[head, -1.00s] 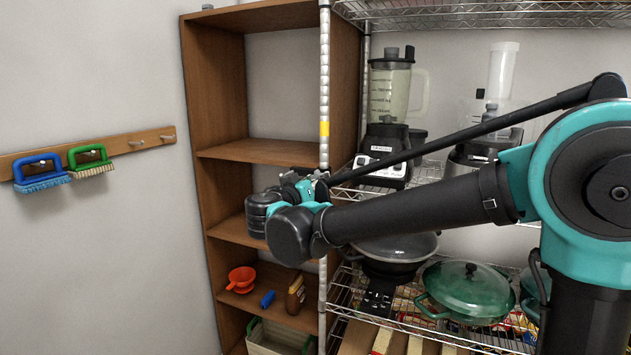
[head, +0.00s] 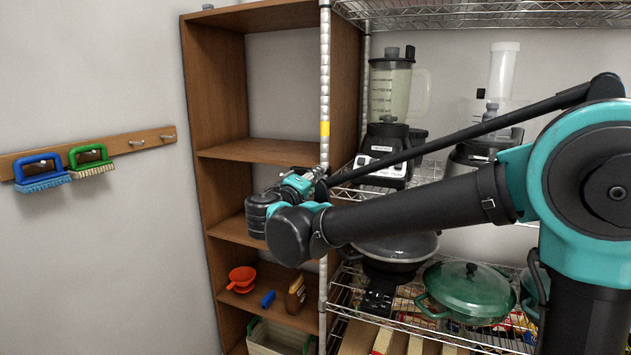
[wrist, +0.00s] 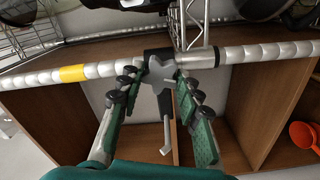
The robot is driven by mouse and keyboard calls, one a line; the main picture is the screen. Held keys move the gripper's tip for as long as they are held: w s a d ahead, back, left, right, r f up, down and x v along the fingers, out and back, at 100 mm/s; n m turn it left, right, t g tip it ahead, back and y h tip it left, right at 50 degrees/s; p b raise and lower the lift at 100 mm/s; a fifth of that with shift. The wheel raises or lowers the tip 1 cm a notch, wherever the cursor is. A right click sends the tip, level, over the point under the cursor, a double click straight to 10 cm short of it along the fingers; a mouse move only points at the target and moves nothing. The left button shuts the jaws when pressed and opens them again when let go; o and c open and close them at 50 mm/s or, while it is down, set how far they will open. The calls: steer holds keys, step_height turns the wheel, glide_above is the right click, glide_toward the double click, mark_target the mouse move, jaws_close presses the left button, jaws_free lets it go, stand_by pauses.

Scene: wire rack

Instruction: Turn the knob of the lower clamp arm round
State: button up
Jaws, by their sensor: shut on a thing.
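In the wrist view a grey star-shaped knob (wrist: 161,75) sits on a black clamp body (wrist: 157,57), which is fixed around the shiny post (wrist: 110,69). My gripper (wrist: 155,80) has its green, black-padded fingers on either side of the knob, shut on it. A thin grey rod with a bent end (wrist: 166,138) extends from behind the knob. In the head view my gripper (head: 316,178) is at the post (head: 325,90), below its yellow band. There the knob is too small and covered to make out.
A wooden shelf unit (head: 212,100) stands left of the post, with an orange funnel (head: 242,277) low inside. The wire rack holds a blender (head: 388,110), a dark pan (head: 400,246) and a green lidded pot (head: 468,290). Two brushes hang on the left wall.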

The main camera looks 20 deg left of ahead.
steer(key=shift+f+n, duration=0.2)
steer(key=shift+n, duration=7.6)
steer(key=o, duration=1.2)
steer(key=shift+c, duration=0.2)
steer(key=s, duration=1.2)
steer(key=shift+a, duration=0.45)
